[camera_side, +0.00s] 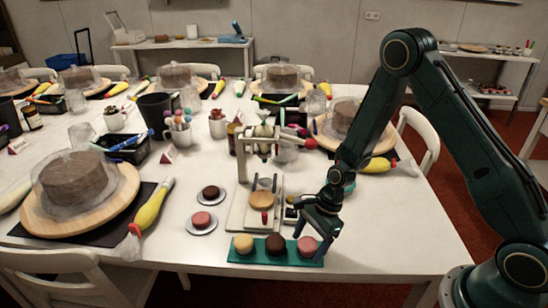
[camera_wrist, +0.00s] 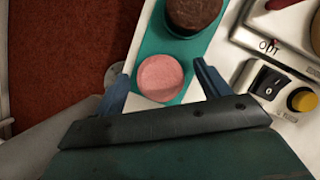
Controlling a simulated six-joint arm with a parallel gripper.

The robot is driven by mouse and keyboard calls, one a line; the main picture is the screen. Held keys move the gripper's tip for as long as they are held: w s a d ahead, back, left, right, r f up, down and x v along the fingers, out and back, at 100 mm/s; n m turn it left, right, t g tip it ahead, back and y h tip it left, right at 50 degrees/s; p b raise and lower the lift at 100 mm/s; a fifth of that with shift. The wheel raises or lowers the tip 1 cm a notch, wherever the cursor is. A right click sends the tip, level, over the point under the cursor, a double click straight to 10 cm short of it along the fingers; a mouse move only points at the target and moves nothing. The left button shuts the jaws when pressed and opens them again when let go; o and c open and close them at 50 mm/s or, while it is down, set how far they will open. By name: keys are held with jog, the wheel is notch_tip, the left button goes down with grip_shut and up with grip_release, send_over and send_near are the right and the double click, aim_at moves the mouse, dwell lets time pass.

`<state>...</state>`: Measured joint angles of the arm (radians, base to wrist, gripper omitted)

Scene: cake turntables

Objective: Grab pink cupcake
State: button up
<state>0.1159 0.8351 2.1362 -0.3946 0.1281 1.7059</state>
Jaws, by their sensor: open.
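The pink cupcake (camera_side: 307,245) sits at the right end of a green tray (camera_side: 259,257) near the table's front edge. It also shows in the wrist view (camera_wrist: 160,78), round and pink on top. My gripper (camera_side: 310,249) is open above and around it. In the wrist view the blue fingers (camera_wrist: 161,74) stand on either side of the cupcake, with visible gaps to both. I cannot tell exactly how far the fingertips are above the tray. A chocolate cupcake (camera_side: 275,243) and a yellow one (camera_side: 243,244) share the tray.
Two saucers hold a pink cake (camera_side: 201,219) and a chocolate cake (camera_side: 211,192). A covered cake (camera_side: 72,178) is at left. The table edge lies close in front.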

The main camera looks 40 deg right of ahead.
aim_at(309, 243)
jog(key=shift+c, duration=0.4)
jog(key=c, duration=1)
jog(key=shift+r, duration=0.2)
notch_tip(309, 243, up, 20)
jog(key=shift+f, duration=0.15)
dwell(0.5)
